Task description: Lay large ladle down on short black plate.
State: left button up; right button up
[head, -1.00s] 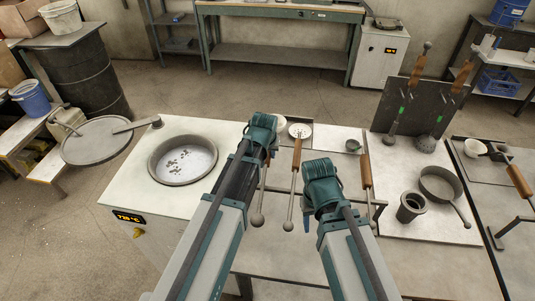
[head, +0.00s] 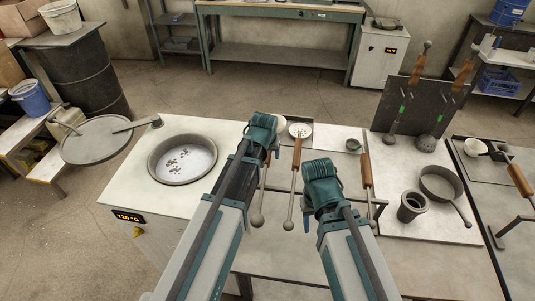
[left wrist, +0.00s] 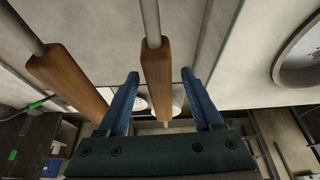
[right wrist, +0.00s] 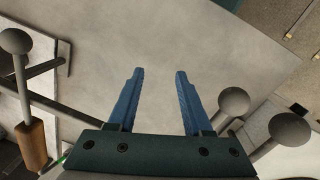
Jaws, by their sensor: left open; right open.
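The large ladle seems to be the leftmost of three long tools, with a pale bowl (head: 280,122) at the far end and a ball tip (head: 257,220) at the near end. My left gripper (left wrist: 160,74) is open, with its fingers on either side of that tool's wooden handle (left wrist: 157,80). Contact cannot be told. My right gripper (right wrist: 158,72) is open and empty over bare tabletop; its fingers are mostly hidden in the head view. A dark flat plate (head: 466,160) lies on the right table; I cannot tell whether it is the short black plate.
A skimmer (head: 300,130) lies just right of the ladle, and a small-cup ladle (head: 353,145) further right. A melt pot (head: 183,160) is at left. A dark upright rack (head: 410,110), a pan (head: 440,184) and a dark cup (head: 411,206) stand at right.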

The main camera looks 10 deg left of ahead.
pick_arm(q)
jog(key=shift+r, duration=0.1)
jog(key=w+r+p+v, duration=0.1)
jog(key=w+p+v, duration=0.1)
jog(key=p+v, duration=1.7)
jog(key=shift+r+p, duration=0.35)
jog(key=shift+r, duration=0.15)
dwell(0.4)
